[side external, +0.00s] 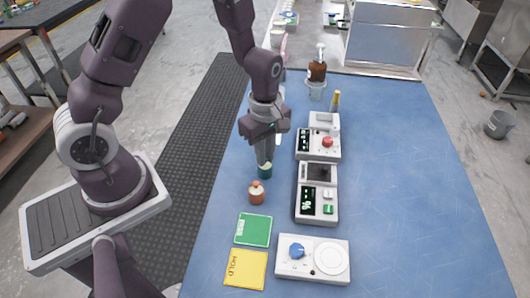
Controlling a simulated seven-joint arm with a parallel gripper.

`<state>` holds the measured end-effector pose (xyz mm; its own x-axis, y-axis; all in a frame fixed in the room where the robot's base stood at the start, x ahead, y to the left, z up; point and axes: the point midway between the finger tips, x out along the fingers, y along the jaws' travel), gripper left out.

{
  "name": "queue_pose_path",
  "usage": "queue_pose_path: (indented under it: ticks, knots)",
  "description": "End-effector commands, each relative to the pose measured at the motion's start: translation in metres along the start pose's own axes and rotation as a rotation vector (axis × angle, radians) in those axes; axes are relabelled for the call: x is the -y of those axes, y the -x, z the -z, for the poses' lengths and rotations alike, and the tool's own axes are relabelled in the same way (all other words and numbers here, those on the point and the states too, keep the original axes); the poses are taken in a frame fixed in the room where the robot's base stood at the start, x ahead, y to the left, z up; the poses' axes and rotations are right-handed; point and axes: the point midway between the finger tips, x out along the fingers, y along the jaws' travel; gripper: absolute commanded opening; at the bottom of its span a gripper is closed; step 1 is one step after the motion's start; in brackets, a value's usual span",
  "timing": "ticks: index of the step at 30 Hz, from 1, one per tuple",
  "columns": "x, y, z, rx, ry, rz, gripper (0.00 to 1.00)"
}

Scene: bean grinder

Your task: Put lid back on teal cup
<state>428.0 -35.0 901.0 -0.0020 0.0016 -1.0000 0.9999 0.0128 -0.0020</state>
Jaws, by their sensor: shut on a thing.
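The teal cup (265,172) stands on the blue table, left of the row of white devices. My gripper (264,158) points down directly over it, with its fingertips at the cup's top. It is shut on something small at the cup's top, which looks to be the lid. The fingers hide most of that thing. I cannot tell whether the lid rests on the rim or is a little above it.
A small orange-pink jar (256,193) stands close in front of the cup. White devices (317,195) stand to the right. Green (253,230) and yellow (246,269) pads lie nearer the front. The table's right side is clear.

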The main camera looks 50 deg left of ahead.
Motion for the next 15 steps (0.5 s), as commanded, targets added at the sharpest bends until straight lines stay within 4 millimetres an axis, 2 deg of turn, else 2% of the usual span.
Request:
queue_pose_path:
  ticks: [10, 11, 12, 14, 15]
  knots:
    - [-0.0002, -0.0003, 0.0, 0.0, 0.0, 0.0, 0.0]
    - [-0.0002, -0.0003, 0.0, 0.0, 0.0, 0.0, 0.16]
    - [-0.0002, -0.0003, 0.0, 0.0, 0.0, 0.0, 0.24]
    - [-0.0002, -0.0003, 0.0, 0.0, 0.0, 0.0, 0.36]
    - [-0.0002, -0.0003, 0.0, 0.0, 0.0, 0.0, 0.38]
